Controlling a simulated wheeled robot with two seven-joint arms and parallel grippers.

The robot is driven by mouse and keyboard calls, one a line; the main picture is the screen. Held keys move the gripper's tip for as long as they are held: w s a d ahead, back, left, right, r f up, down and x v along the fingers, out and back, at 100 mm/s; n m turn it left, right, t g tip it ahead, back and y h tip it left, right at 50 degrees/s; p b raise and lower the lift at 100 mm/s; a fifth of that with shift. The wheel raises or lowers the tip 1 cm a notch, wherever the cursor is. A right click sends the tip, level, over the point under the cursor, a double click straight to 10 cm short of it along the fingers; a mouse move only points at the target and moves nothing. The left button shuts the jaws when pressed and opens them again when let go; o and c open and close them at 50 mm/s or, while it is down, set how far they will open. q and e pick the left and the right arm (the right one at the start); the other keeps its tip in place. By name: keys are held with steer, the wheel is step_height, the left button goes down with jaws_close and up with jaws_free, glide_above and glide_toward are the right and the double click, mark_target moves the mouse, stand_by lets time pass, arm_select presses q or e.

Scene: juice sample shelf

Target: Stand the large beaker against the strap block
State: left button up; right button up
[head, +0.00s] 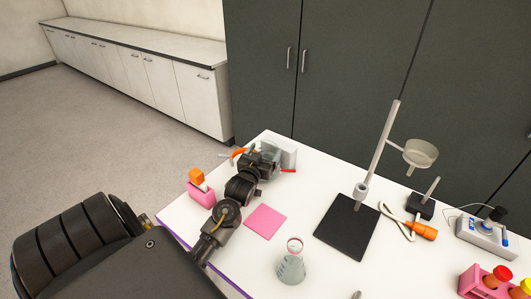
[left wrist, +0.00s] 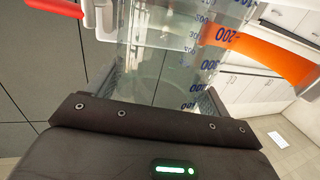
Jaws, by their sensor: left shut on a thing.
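The large beaker (left wrist: 160,60) is clear glass with blue graduation marks and fills the middle of the left wrist view. My left gripper (head: 266,160) is shut on it, with a finger on each side of the glass. In the head view only a little of the beaker (head: 271,148) shows past the gripper. The white strap block (head: 289,152), with an orange strap (head: 239,152) and a red end (head: 288,171), is right behind the beaker at the table's far left corner. I cannot tell whether the beaker touches the block or the table. My right gripper is not in view.
A pink mat (head: 265,221) and a conical flask (head: 291,265) are nearer. A pink block with an orange top (head: 197,178) stands at the left edge. A black-based stand (head: 346,229), tongs (head: 398,222) and a pink rack (head: 477,283) lie right.

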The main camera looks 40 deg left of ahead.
arm_select(q)
steer(key=shift+w+f, duration=0.45)
steer(key=o, duration=1.1)
steer(key=shift+f, duration=0.1)
steer(key=shift+o, duration=0.2)
steer(key=b+v, duration=0.2)
steer(key=v, duration=0.5)
steer(key=shift+s, duration=0.3)
steer(key=shift+d, duration=0.1)
